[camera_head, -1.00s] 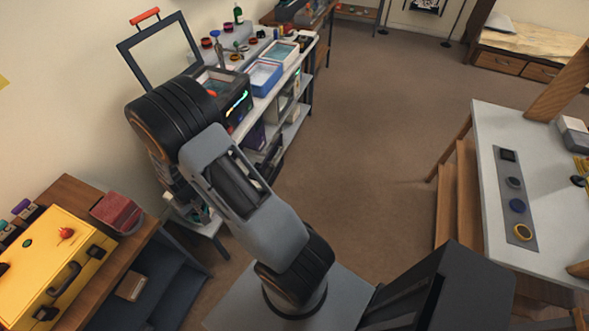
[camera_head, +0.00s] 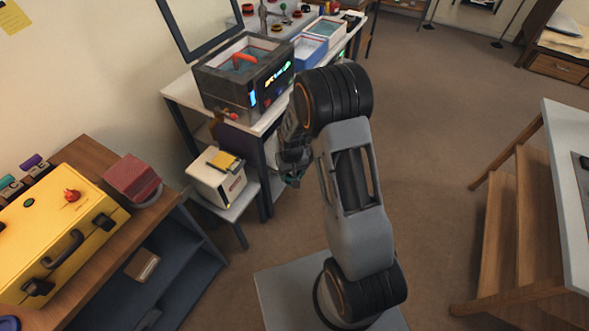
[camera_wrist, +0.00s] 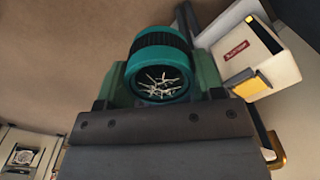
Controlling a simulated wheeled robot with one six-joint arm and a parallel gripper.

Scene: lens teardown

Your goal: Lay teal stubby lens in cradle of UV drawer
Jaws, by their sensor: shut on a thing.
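The teal stubby lens (camera_wrist: 160,48) shows in the wrist view, a short teal cylinder with a black ribbed band and pale streaks across its dark front glass. My gripper (camera_wrist: 163,78) is shut on it, a green finger on each side. In the head view my gripper (camera_head: 292,177) hangs beside the bench, mostly hidden by my arm, with a little teal at its end. A cream box with a yellow piece (camera_head: 217,178) stands on a low shelf left of my gripper; it also shows in the wrist view (camera_wrist: 236,48). I cannot make out a cradle or tell which unit is the UV drawer.
A dark tank with lit controls (camera_head: 244,82) stands on the white bench (camera_head: 180,92), with blue trays (camera_head: 311,48) behind. A yellow case (camera_head: 58,235) sits on a wooden cabinet at left. A pale table (camera_head: 567,165) is at right.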

